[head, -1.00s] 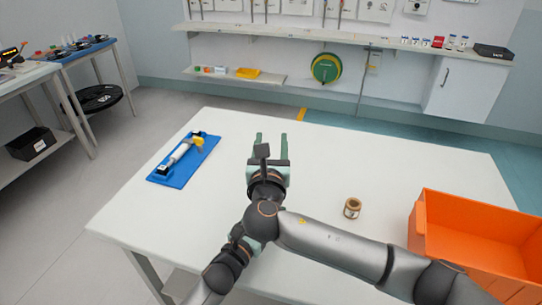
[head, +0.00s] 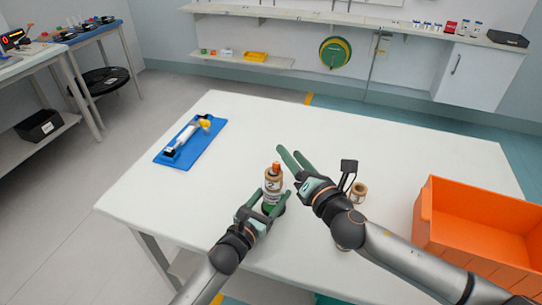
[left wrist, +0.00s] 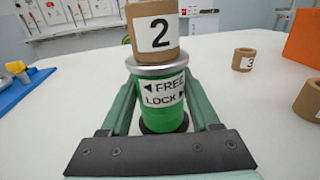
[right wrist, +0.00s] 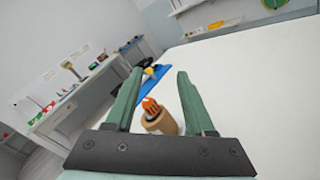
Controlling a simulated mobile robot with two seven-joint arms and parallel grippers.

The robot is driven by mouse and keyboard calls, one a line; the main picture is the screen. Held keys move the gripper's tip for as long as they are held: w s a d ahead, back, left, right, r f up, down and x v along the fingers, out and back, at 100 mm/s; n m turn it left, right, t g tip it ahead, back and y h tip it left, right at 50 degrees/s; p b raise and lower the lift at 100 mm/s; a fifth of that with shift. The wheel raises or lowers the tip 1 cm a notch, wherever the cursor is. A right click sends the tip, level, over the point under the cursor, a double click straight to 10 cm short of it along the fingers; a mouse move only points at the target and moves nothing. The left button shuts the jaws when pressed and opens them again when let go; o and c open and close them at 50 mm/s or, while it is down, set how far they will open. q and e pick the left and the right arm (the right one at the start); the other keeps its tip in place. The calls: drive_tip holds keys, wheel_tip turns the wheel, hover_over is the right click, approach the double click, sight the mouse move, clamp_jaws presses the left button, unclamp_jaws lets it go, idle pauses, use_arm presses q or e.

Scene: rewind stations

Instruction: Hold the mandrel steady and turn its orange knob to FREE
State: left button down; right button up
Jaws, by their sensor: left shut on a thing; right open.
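The mandrel stands upright on the table, with a green body (left wrist: 160,110) labelled FREE and LOCK with arrows. A brown core (left wrist: 155,35) marked 2 sits around its upper part. The orange knob (head: 276,168) sticks out on top; it also shows in the right wrist view (right wrist: 150,106). My left gripper (head: 269,203) is shut on the green body, one finger on each side. My right gripper (head: 289,149) is open and empty, beyond and to the right of the knob in the head view. I cannot tell the knob's setting.
A brown core marked 3 (left wrist: 243,62) and another core (left wrist: 309,100) stand to the right. An orange bin (head: 425,225) is at the table's right. A blue tray (head: 190,150) with a white roller lies at the left. The table's far middle is clear.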

sight(275, 163)
drive_tip(key=s+a+f+m+g+y, duration=0.1)
drive_tip(key=s+f+m+g+y, duration=0.1)
drive_tip(key=s+m+g+y, duration=0.35)
drive_tip(key=s+a+r+m+t+y, duration=0.1)
drive_tip(key=s+r+m+t, duration=0.15)
drive_tip(key=m, duration=1.05)
drive_tip(key=s+a+r+m+t+y, duration=0.1)
drive_tip(key=s+r+m+y, duration=0.15)
drive_tip(key=m, duration=1.05)
drive_tip(key=w+d+f+m+t+h, duration=0.1)
drive_tip(key=d+f+m+h, duration=0.2)
drive_tip(key=m, duration=1.3)
drive_tip(key=w+f+m+t+h, duration=0.1)
drive_tip(key=w+f+m+h, duration=0.35)
drive_tip(key=m, duration=1.25)
drive_tip(key=shift+h, duration=0.65)
drive_tip(key=x, duration=0.3)
drive_tip(key=r+x, duration=0.1)
drive_tip(key=x, duration=0.2)
drive_tip(key=a+x, duration=0.1)
drive_tip(key=x, duration=0.2)
drive_tip(key=shift+s+a+r, duration=0.1)
drive_tip(key=shift+s+r, duration=0.05)
drive_tip(key=shift+r, duration=0.2)
drive_tip(key=shift+c, duration=0.3)
